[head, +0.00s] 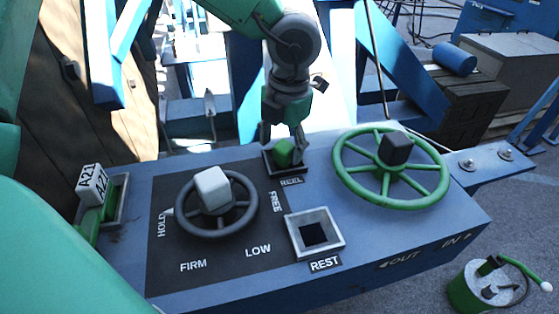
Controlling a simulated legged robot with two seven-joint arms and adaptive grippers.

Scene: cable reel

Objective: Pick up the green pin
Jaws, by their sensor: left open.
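The green pin (284,153) stands in the square socket labelled REEL (270,168), at the back middle of the blue console. I cannot tell whether the fingers touch the pin. My right gripper is not in view.
The blue console (375,235) carries a dark handwheel (247,220) with a grey knob, a green handwheel (436,194), and an empty REST socket (294,236). An A21 block (91,184) stands at the left.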

